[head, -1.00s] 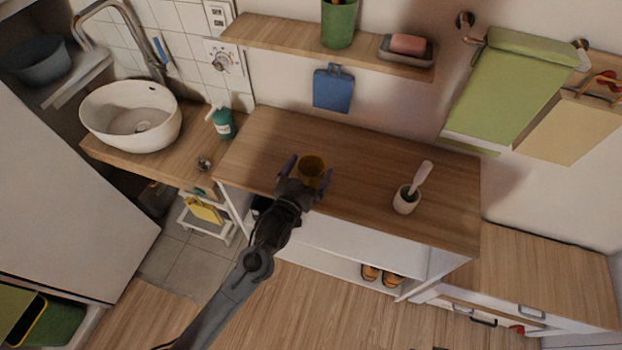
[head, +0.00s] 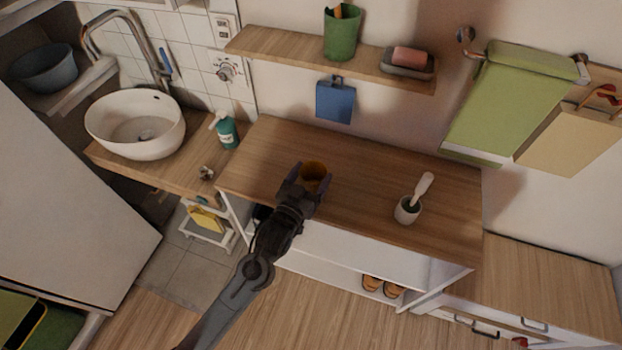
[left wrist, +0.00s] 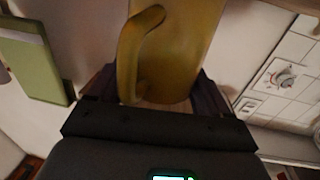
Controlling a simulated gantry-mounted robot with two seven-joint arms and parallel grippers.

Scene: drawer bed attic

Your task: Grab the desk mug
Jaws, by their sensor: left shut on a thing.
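The mug (head: 314,174) is yellow-brown and stands over the left half of the wooden desk top (head: 370,190), near its front edge. My left gripper (head: 308,182) is shut on the mug, with one finger on each side of it. In the left wrist view the mug (left wrist: 178,55) fills the space between the fingers, and its curved handle faces the camera. I cannot tell whether the mug's base touches the desk. My right gripper is in neither view.
A green soap bottle (head: 225,130) and a white basin (head: 136,124) are at the left. A wall shelf (head: 290,55) with a green cup and a soap dish hangs above. The desk's middle is clear.

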